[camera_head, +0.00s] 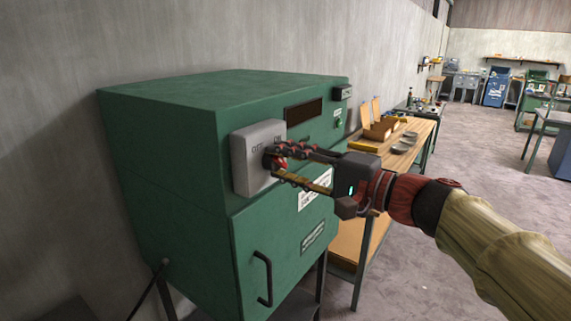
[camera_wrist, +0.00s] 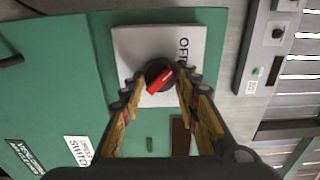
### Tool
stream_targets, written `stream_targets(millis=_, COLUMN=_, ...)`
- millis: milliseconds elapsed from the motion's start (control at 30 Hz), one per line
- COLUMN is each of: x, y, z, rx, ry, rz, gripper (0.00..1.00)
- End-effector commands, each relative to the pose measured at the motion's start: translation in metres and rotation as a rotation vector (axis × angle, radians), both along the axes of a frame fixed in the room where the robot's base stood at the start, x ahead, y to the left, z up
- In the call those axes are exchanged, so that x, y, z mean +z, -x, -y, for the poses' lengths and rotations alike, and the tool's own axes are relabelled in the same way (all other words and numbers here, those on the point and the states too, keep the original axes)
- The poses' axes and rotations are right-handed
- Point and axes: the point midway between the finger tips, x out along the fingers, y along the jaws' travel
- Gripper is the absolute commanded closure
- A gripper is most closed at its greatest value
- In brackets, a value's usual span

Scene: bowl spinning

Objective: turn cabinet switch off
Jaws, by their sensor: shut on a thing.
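The green cabinet (camera_head: 160,150) stands against the wall, with a grey switch plate (camera_head: 243,165) on its front. The plate carries OFF and ON lettering in the head view. In the wrist view the plate (camera_wrist: 130,45) shows the letters OFF turned sideways. The switch is a dark round knob with a red handle (camera_wrist: 160,81), which lies slanted in the wrist view. My gripper (camera_head: 275,163) is at the knob, and its two fingers (camera_wrist: 157,84) sit on either side of it, shut on the switch. The fingers partly hide the knob in the head view.
A cabinet door handle (camera_head: 263,278) sticks out below the switch. A wooden workbench (camera_head: 415,135) with boxes and metal dishes stands right of the cabinet, beyond my arm. Open floor (camera_head: 450,190) lies to the right.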

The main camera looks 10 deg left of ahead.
Motion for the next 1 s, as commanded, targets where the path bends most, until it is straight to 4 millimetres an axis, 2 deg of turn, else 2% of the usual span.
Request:
stream_targets(millis=33, x=0.0, y=0.0, z=0.0, rx=0.0, ry=0.0, rz=0.0, gripper=0.94)
stream_targets(millis=67, x=0.0, y=0.0, z=0.0, rx=0.0, ry=0.0, rz=0.0, gripper=0.67)
stream_targets(millis=333, x=0.0, y=0.0, z=0.0, rx=0.0, ry=0.0, rz=0.0, gripper=0.51)
stream_targets(millis=733, x=0.0, y=0.001, z=0.004, rx=-0.002, ry=0.0, rz=0.0, gripper=0.5)
stream_targets(millis=867, x=0.0, y=0.006, z=0.019, rx=-0.004, ry=0.0, rz=0.0, gripper=0.5)
stream_targets(millis=1000, x=0.0, y=0.016, z=0.044, rx=-0.006, ry=0.0, rz=0.0, gripper=0.5)
